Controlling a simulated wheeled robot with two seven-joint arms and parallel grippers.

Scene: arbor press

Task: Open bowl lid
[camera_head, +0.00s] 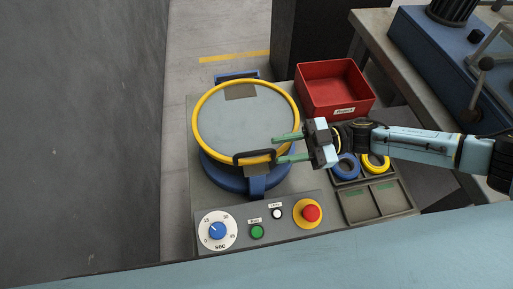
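The bowl (225,176) is blue and stands on a grey table. Its round lid (240,120) has a yellow rim and a clear greyish top, and it lies shut over the bowl. A dark handle (254,156) sits at the lid's front edge. My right gripper (283,148) comes in from the right with its two green fingers apart. The fingertips are close to the right end of the handle; whether they touch it I cannot tell. Nothing shows between the fingers. My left gripper is not in view.
A control panel with a dial (217,230), green button (257,232) and red stop button (311,213) lies in front. A red bin (335,88) stands behind right. A blue machine (440,60) is at right.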

